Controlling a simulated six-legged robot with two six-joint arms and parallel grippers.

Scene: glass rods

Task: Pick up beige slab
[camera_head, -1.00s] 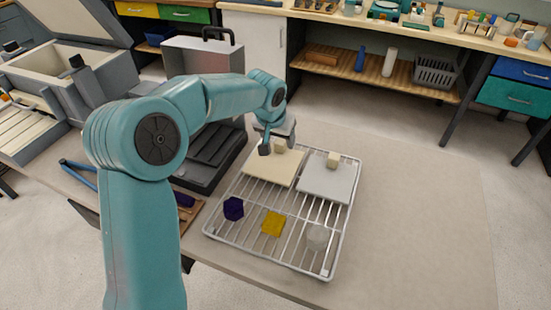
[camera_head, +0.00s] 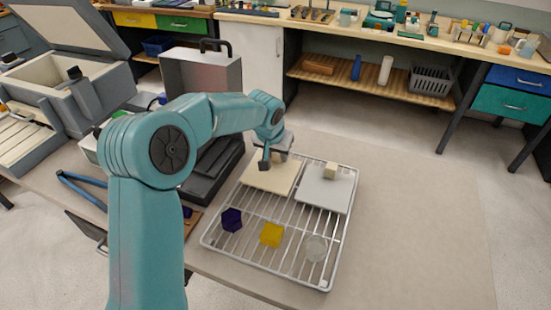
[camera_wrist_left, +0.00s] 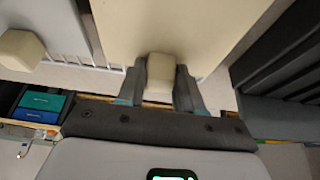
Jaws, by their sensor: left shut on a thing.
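The beige slab (camera_head: 269,179) lies at the back left of a wire rack, with a small cream block on top as its knob. In the left wrist view the slab (camera_wrist_left: 190,22) spreads ahead of the fingers. My left gripper (camera_head: 272,158) is at the slab's far edge. In the left wrist view its two fingers are shut around the cream knob (camera_wrist_left: 160,76). In the head view the gripper partly hides this knob. I cannot tell whether the slab touches the rack. My right gripper is not in view.
A grey-white slab (camera_head: 325,190) with its own cream knob (camera_head: 331,170) lies just right on the wire rack (camera_head: 342,240). A purple piece (camera_head: 232,219), a yellow cube (camera_head: 271,235) and a clear piece (camera_head: 315,248) sit at the rack's front. The table's right side is clear.

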